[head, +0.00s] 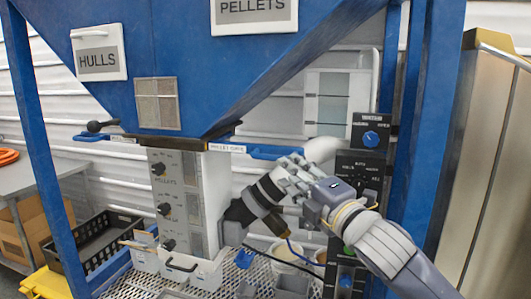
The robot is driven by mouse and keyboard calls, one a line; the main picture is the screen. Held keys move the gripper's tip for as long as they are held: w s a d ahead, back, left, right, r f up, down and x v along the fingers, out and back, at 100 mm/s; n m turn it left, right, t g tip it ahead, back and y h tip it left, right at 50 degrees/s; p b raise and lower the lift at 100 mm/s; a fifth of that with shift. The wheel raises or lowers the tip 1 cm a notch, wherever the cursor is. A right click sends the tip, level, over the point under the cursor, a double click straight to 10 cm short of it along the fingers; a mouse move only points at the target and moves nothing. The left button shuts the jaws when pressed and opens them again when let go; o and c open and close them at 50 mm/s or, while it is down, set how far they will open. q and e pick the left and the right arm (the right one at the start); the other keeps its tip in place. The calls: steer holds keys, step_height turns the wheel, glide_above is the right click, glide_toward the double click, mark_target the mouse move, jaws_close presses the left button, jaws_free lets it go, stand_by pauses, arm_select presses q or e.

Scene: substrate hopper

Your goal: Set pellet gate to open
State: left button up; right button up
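The pellet gate label (227,148) is on the front edge below the blue hopper (190,50). A blue gate handle (275,152) sticks out to the right of the label. My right gripper (272,195) reaches in from the lower right, and its fingers appear just below the handle. I cannot tell whether they touch it. The fingers overlap with dark parts behind, so their opening is unclear. My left gripper is not in view.
A grey panel with black knobs (167,210) stands under the hopper. A black control box with a blue knob (370,138) is at right, beside a blue post (432,130). Another blue handle (92,137) is at left. A black crate (95,250) and a white bucket (293,255) stand below.

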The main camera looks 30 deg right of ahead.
mark_target(273, 159)
steer(key=w, duration=0.1)
steer(key=w+p, duration=0.1)
steer(key=w, duration=0.1)
steer(key=w+r+p, duration=0.1)
steer(key=w, duration=0.1)
steer(key=shift+w+d, duration=0.2)
steer(key=w+p, duration=0.1)
steer(key=w, duration=0.3)
steer(key=shift+d, duration=0.1)
steer(key=shift+w, duration=0.1)
steer(key=c, duration=0.5)
jaws_close()
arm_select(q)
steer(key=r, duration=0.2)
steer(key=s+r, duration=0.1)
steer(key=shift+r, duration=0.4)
